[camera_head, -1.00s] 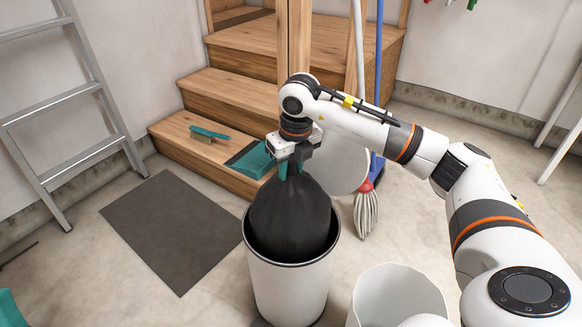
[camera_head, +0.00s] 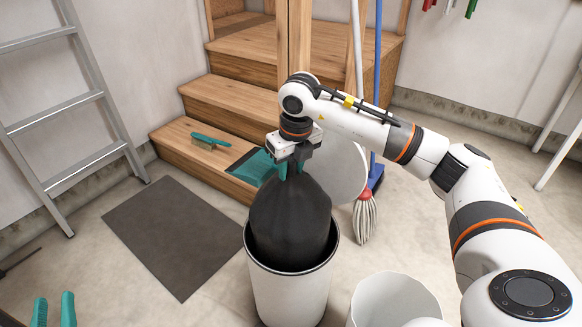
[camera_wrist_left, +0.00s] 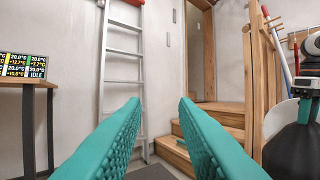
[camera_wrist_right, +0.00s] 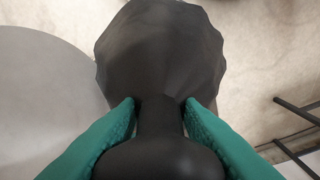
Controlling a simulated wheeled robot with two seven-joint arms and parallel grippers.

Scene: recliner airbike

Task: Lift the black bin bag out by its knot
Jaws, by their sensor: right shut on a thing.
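The black bin bag (camera_head: 290,222) stands partly out of the round white bin (camera_head: 290,292), with its lower part hidden inside. My right gripper (camera_head: 291,168) is above the bin, shut on the bag's knotted neck. In the right wrist view the teal fingers press on both sides of the neck (camera_wrist_right: 160,118), with the knot (camera_wrist_right: 160,160) nearest the camera. My left gripper (camera_head: 54,310) is low at the left edge, open and empty. Its two teal fingers stand wide apart in the left wrist view (camera_wrist_left: 160,125), which also shows the bag (camera_wrist_left: 292,152) at its right edge.
A second white bin (camera_head: 395,300) stands at the front right. Wooden steps (camera_head: 225,105) behind hold a brush (camera_head: 209,141) and a teal dustpan (camera_head: 253,166). A mop (camera_head: 365,218) stands behind the bin, a ladder (camera_head: 85,98) at left. The floor around the grey mat (camera_head: 181,236) is clear.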

